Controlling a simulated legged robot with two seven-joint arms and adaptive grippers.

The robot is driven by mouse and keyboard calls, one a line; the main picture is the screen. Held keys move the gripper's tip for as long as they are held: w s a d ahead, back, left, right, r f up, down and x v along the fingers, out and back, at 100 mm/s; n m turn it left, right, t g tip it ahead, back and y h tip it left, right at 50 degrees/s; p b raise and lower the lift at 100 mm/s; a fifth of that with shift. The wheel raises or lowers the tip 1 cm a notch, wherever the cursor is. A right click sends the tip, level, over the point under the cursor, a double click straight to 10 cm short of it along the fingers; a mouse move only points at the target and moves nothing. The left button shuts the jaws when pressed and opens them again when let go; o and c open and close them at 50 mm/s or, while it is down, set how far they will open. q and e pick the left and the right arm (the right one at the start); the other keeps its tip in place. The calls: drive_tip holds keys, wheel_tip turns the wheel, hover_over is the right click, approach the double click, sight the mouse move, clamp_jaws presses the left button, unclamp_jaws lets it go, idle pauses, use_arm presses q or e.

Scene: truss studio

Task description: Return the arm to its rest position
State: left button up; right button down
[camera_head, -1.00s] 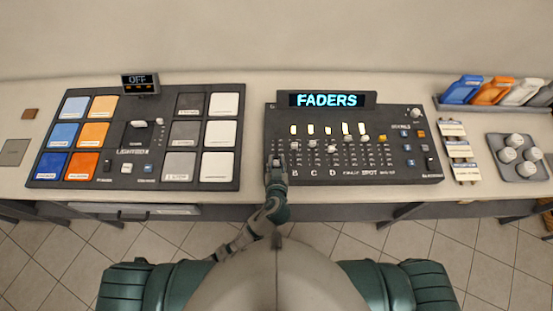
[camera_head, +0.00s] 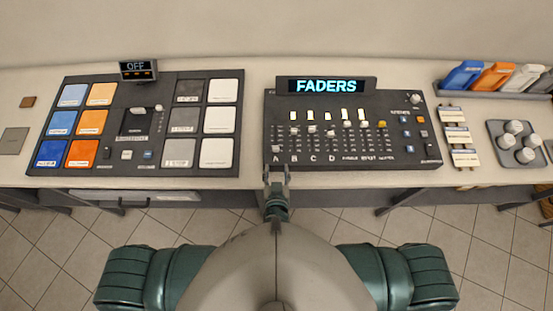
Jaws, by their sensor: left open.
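My left gripper (camera_head: 276,174) is open and empty, just off the near edge of the fader console (camera_head: 350,174), close to its letter A at the left end. Its forearm runs back toward my body at the lower middle. The console is a black board with several sliders and a lit screen reading FADERS (camera_head: 327,86). I do not see my right gripper.
A black pad panel (camera_head: 148,128) with coloured and white tiles stands on the table (camera_head: 255,130) at left, under an OFF display (camera_head: 138,69). At right are labelled blocks (camera_head: 459,137), a knob tray (camera_head: 516,160) and a rack of coloured pieces (camera_head: 494,80). Tiled floor lies in front.

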use_arm(q)
drive_tip(key=shift+s+r, duration=0.2)
drive_tip(key=shift+s, duration=0.3)
drive_tip(key=s+a+f+m+g, duration=0.1)
drive_tip(key=s+a+f+g, duration=0.25)
drive_tip(key=a, duration=0.35)
drive_tip(key=s+a+f+g, duration=0.3)
drive_tip(key=a+f, duration=0.1)
drive_tip(key=a, duration=0.4)
drive_tip(key=s+a+f+m+g, duration=0.1)
drive_tip(key=s+a+f+g, duration=0.25)
drive_tip(key=a, duration=0.35)
wheel_tip(320, 180, down, 27)
drive_tip(key=s+g, duration=0.1)
drive_tip(key=s, duration=0.1)
drive_tip(key=s+a+f+g, duration=0.1)
drive_tip(key=s+a+f, duration=0.1)
drive_tip(key=s+f, duration=1.3)
drive_tip(key=shift+s+a+f+g+b, duration=0.3)
drive_tip(key=shift+s+f+b, duration=0.1)
drive_tip(key=shift+s, duration=0.85)
